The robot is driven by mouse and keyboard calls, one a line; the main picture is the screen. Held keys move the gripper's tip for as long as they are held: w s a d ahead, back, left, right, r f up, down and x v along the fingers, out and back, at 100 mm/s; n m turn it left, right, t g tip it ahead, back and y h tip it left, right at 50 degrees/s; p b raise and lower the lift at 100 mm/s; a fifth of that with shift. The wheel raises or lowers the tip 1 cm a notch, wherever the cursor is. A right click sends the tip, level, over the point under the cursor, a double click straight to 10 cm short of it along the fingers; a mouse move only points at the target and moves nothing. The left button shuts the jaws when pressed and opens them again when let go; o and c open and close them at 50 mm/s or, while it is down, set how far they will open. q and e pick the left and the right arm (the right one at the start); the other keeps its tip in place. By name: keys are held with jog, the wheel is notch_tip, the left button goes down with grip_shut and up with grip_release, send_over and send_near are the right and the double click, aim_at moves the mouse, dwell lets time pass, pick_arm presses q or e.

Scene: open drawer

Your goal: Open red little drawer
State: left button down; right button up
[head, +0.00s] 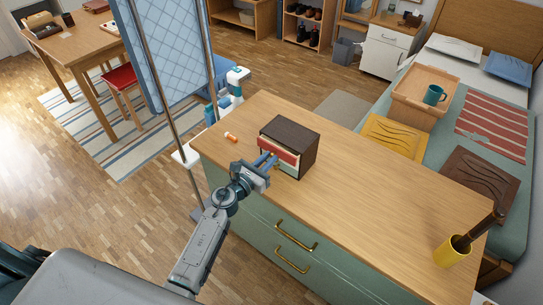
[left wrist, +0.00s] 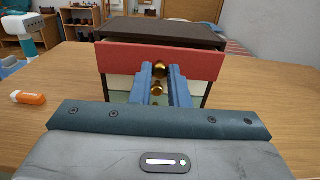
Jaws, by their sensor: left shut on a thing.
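A small dark brown drawer box (head: 296,138) stands on the wooden top of a green dresser. Its top drawer has a red front (head: 283,151), which stands out a little from the box. The red front (left wrist: 120,60) also shows in the left wrist view, with paler drawer fronts below it. My left gripper (head: 266,161) reaches the box from the front. Its blue fingers (left wrist: 160,75) are shut on the gold knob (left wrist: 159,68) of the red drawer. A lower gold knob shows between the fingers. My right gripper is not in view.
An orange bottle (left wrist: 29,98) lies left of the box, and a white and blue spray bottle (head: 237,82) stands behind it. The dresser top (head: 375,195) between is clear.

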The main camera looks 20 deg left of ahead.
pick_arm(q)
jog(key=v, duration=0.3)
jog(key=shift+s, duration=0.1)
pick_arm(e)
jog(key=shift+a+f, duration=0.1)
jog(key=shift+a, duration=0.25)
pick_arm(q)
jog(key=c, duration=1.4)
grip_release()
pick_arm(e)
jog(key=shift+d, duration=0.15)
